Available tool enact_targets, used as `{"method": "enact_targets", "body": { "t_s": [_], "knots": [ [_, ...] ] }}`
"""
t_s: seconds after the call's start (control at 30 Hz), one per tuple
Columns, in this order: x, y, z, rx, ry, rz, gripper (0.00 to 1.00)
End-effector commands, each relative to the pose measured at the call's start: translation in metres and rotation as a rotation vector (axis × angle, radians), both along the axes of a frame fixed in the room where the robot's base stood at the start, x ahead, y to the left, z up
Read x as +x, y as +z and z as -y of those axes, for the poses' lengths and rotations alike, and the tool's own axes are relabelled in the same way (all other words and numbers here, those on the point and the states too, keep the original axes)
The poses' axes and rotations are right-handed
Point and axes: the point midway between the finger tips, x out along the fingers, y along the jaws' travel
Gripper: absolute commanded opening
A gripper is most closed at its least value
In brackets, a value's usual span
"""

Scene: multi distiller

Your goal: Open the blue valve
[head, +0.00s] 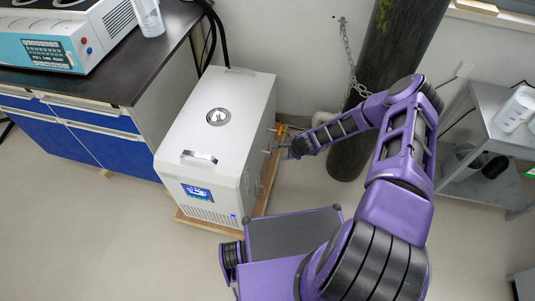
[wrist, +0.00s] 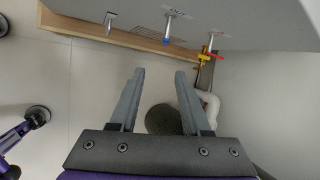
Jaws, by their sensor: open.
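The white box-shaped unit (head: 215,130) stands on the floor, and its right side carries small metal pipe fittings. In the wrist view a metal fitting (wrist: 170,24) with a small blue part (wrist: 167,41) at its end sticks out from the unit's side; this looks like the blue valve, but its handle is too small to read. A yellow and red valve (wrist: 207,54) sits to its right. My gripper (wrist: 160,74) is open and empty, its fingers pointing toward the fittings with a gap left. In the head view my gripper (head: 285,151) is beside the unit's right side, and the blue part cannot be made out.
A wooden base board (wrist: 125,37) lies under the unit. A dark gas cylinder (head: 375,90) with a chain stands right of it, near the arm. A blue-fronted bench (head: 95,145) is at left, and a grey metal cart (head: 490,145) at right.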

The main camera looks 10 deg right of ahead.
Motion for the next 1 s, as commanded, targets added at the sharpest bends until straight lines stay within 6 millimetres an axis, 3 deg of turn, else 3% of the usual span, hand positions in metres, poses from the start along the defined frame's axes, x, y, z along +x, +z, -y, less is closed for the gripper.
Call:
{"method": "enact_targets", "body": {
  "t_s": [0.23,0.37,1.0],
  "knots": [
    [0.003,-0.001,0.002,0.068,-0.082,0.026,0.47],
    [0.01,-0.012,-0.001,0.067,-0.082,0.028,0.47],
    [0.072,-0.116,-0.026,0.063,-0.078,0.026,0.47]
  ]
}}
